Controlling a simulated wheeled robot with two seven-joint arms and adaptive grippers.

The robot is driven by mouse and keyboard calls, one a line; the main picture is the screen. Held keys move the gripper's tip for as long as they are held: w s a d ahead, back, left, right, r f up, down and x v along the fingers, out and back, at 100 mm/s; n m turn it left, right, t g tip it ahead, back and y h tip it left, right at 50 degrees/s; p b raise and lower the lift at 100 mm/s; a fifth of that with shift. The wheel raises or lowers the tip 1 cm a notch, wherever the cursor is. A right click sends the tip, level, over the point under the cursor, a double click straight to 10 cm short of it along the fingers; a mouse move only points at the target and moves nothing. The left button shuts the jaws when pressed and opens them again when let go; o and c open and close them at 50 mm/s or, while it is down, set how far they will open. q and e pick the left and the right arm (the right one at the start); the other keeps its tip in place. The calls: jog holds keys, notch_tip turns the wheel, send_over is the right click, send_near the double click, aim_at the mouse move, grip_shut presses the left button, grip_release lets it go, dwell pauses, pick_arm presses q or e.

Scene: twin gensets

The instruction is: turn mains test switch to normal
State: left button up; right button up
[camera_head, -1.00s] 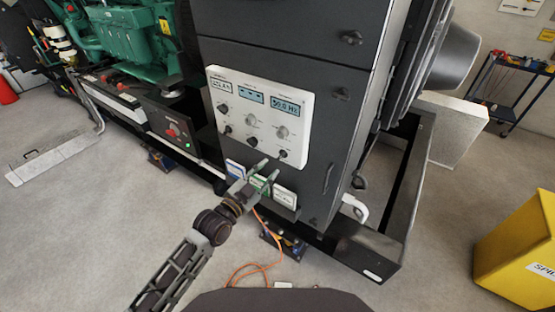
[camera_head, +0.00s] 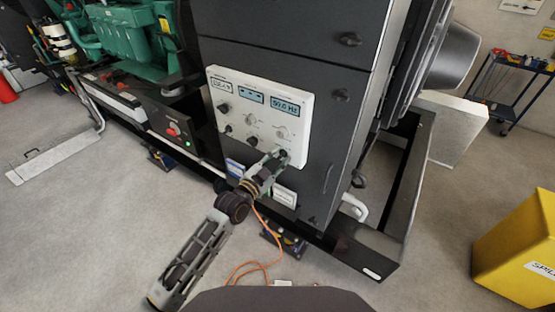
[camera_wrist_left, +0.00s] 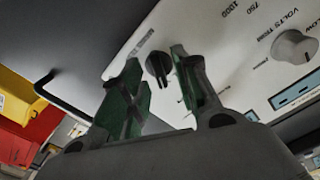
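The white control panel (camera_head: 302,130) is on the dark genset cabinet. A black rotary switch knob (camera_wrist_left: 158,66) near the panel's lower right corner is between my left fingers in the left wrist view. In the head view my gripper largely covers it. My left gripper (camera_head: 279,160) is at the panel's lower right; it also shows in the left wrist view (camera_wrist_left: 154,60). Its green-padded fingers are apart, one on each side of the knob, with gaps visible. Contact cannot be told. The switch's position labels are too small to read. My right gripper is not in view.
A grey knob (camera_wrist_left: 295,46) sits beside the switch on the panel. A door handle (camera_head: 328,178) is to the right on the cabinet. Label plates (camera_head: 284,196) are below the panel. An orange cable (camera_head: 250,267) lies on the floor. A yellow bin (camera_head: 515,250) stands far right.

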pick_arm(q)
grip_shut()
